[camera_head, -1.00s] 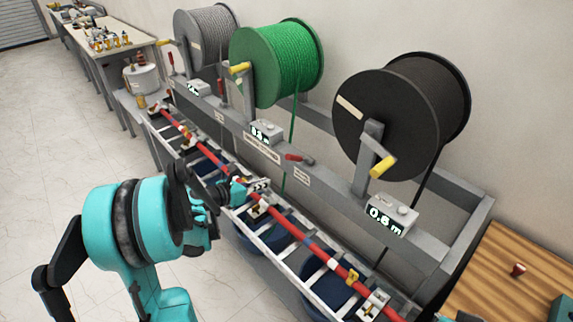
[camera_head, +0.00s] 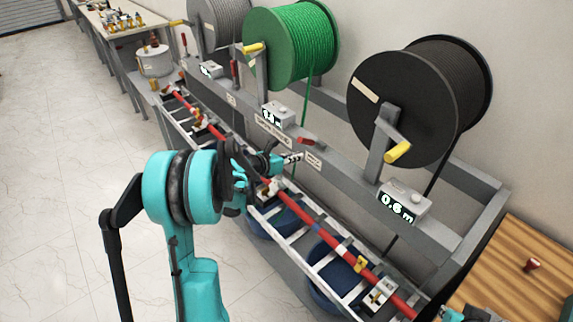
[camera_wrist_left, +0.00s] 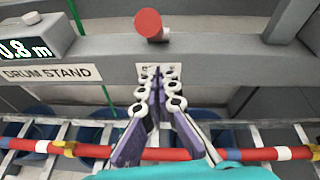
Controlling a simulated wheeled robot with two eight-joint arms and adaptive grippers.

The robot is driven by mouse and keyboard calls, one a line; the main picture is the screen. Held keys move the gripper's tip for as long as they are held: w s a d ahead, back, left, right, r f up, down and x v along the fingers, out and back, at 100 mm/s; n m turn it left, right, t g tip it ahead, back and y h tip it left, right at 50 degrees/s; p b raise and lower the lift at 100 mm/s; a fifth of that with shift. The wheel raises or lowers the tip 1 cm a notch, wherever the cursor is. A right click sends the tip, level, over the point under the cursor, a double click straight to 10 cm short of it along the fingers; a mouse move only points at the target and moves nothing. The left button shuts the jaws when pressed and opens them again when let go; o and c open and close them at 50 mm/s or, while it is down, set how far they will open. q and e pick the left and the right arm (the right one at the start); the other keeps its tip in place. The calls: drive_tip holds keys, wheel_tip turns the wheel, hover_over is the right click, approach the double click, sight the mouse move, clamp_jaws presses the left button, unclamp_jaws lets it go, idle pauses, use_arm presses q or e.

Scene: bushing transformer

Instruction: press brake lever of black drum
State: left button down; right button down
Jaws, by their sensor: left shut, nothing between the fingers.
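The black drum (camera_head: 408,100) hangs on the right part of the grey stand, with a yellow crank (camera_head: 398,152) on its front. A red brake lever (camera_head: 309,141) sticks out from the stand's beam to its left; in the left wrist view its round red end (camera_wrist_left: 148,24) points at the camera. My left gripper (camera_head: 297,158) is shut and empty. Its tips (camera_wrist_left: 158,72) are in front of the beam, just below the lever in the wrist view; I see no contact. A small teal and dark piece (camera_head: 455,313) at the bottom edge seems to be my right gripper, mostly cut off.
Green (camera_head: 292,45) and grey (camera_head: 219,22) drums hang farther left, with an upright red lever (camera_head: 234,72) between them. A counter box (camera_head: 402,203) reads 0.6 m. A rail with a red cable (camera_head: 330,243) runs below the beam. A wooden table (camera_head: 525,250) stands at right.

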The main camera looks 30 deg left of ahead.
use_arm(q)
drive_tip(key=shift+w+d+r, duration=0.1)
drive_tip(key=shift+w+r, duration=0.25)
drive_tip(key=shift+r, duration=0.25)
drive_tip(key=shift+w+r, duration=0.35)
drive_tip(key=shift+r, duration=0.2)
